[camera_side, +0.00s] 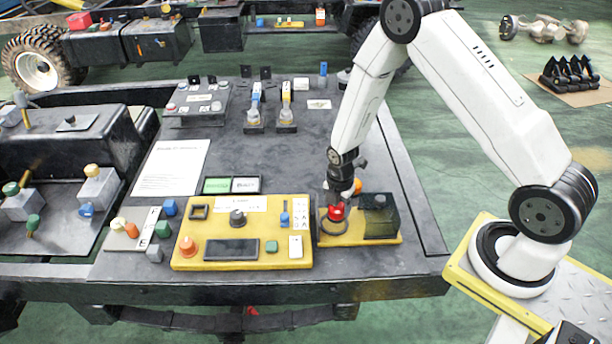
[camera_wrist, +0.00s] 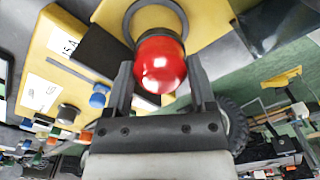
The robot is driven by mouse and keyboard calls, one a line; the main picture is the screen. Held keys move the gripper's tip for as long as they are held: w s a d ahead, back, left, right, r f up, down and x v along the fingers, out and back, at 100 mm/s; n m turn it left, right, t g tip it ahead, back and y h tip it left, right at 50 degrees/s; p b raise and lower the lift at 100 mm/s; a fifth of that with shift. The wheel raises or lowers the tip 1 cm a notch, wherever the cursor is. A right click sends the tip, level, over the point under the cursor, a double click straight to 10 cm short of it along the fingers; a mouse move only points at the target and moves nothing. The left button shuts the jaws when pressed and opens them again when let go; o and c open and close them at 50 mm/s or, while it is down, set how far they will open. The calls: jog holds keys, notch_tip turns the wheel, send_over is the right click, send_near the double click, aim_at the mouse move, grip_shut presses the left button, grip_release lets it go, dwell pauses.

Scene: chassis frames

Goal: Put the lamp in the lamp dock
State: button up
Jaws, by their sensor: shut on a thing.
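The red lamp (camera_side: 337,212) has a round glossy dome. My gripper (camera_side: 338,200) points down, with its jaws on the lamp. In the wrist view the red lamp (camera_wrist: 160,64) sits between the two dark fingers of my gripper (camera_wrist: 161,82). The lamp dock shows as a dark ring (camera_side: 324,230) on a small yellow plate, right of the yellow control panel. In the wrist view the dock ring (camera_wrist: 128,17) shows past the lamp, which overlaps its near side. The lamp is at or just above the ring; I cannot tell whether it touches. The lamp's underside is hidden.
A dark block (camera_side: 380,217) stands close to the right of the ring on the same plate. The yellow control panel (camera_side: 220,262) with knobs and buttons lies to the left. An orange round thing (camera_side: 356,186) is just behind my gripper. Two small signs (camera_side: 231,185) lie behind the panel.

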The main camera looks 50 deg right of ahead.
aim_at(335, 214)
jog(key=shift+w+f, duration=0.1)
jog(key=shift+f, duration=0.05)
jog(key=shift+w+f, duration=0.15)
jog(key=shift+f, duration=1.55)
jog(key=shift+f, duration=0.15)
jog(key=o, duration=1)
jog(key=shift+o, duration=0.2)
jog(key=shift+r, duration=6.15)
